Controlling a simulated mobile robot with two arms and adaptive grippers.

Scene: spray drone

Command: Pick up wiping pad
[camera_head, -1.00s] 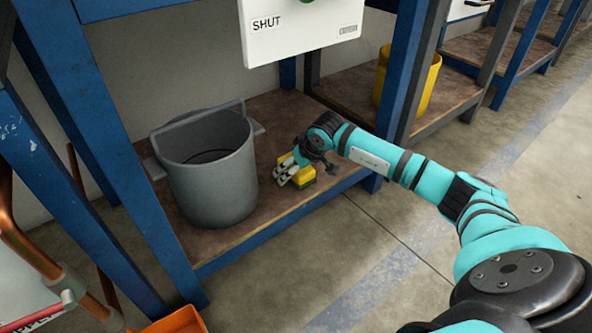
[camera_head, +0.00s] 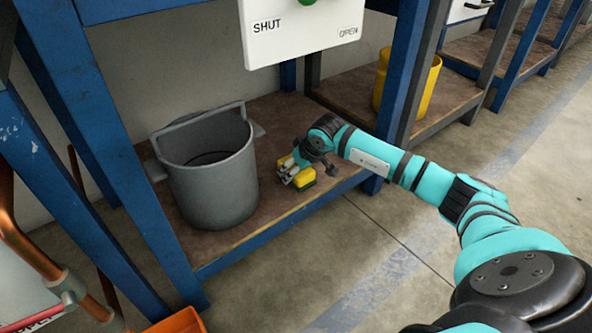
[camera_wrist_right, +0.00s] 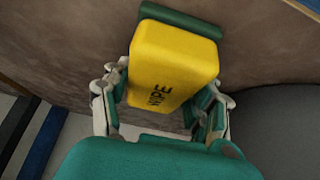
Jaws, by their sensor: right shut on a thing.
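The wiping pad (camera_head: 304,178) is a yellow block with a dark green underside, on the lower shelf to the right of the grey bucket. In the right wrist view the pad (camera_wrist_right: 172,62) shows the word "WIPE" on its top. My right gripper (camera_head: 291,172) is shut on the pad, with its fingers along two opposite sides; they also show in the right wrist view (camera_wrist_right: 160,105). I cannot tell whether the pad still touches the shelf. My left gripper is not in view.
The grey bucket (camera_head: 212,185) stands close left of the pad. A white panel marked "SHUT" and "OPEN" (camera_head: 300,42) hangs above. A yellow bin (camera_head: 425,85) stands on the neighbouring shelf (camera_head: 345,90).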

